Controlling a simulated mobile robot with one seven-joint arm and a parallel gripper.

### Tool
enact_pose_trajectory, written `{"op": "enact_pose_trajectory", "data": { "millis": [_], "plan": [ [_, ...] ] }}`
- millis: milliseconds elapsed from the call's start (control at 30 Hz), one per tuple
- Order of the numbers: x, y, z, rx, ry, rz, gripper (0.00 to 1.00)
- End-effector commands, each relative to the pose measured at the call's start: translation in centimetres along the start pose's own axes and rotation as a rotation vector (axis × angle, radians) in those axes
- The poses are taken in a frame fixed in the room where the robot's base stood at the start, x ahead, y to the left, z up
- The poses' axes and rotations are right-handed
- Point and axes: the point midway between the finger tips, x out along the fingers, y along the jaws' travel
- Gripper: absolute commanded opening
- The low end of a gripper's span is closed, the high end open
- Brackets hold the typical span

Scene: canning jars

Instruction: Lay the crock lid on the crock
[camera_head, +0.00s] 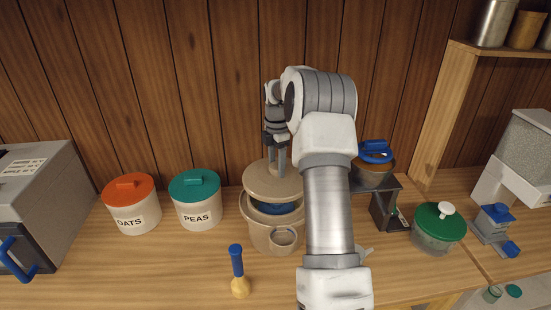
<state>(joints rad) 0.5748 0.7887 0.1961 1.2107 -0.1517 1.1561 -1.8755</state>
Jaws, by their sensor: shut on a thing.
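The crock (262,238) is a beige pot standing on the counter in the middle, with a round emblem or handle on its front. Something blue (275,208) shows at its mouth, under the lid. The crock lid (270,186) is a beige disc above the crock's mouth, with a visible gap between them at the front. My gripper (279,160) points down from above and is shut on the lid's upper part, probably its knob. My arm hides the area just right of the crock.
Left stand the OATS canister (133,212), the PEAS canister (197,207) and a grey box (50,200). Right are a dark stand (385,208) with a blue-topped pot (372,170) and a green-lidded jar (438,232).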

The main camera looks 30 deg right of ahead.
Motion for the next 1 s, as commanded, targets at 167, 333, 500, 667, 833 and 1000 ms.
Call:
{"op": "enact_pose_trajectory", "data": {
  "millis": [167,333,500,667,833,1000],
  "plan": [
    [-0.1,0.0,0.0,0.000,-0.001,0.002,0.00],
    [-0.1,0.0,0.0,0.000,-0.001,0.002,0.00],
    [-0.2,0.0,0.0,0.000,-0.001,0.002,0.00],
    [0.2,0.0,0.0,0.000,0.000,0.001,0.00],
    [1.4,0.0,0.0,0.000,0.000,0.001,0.00],
    [3.1,0.0,0.0,0.000,0.001,0.001,0.00]
  ]
}}
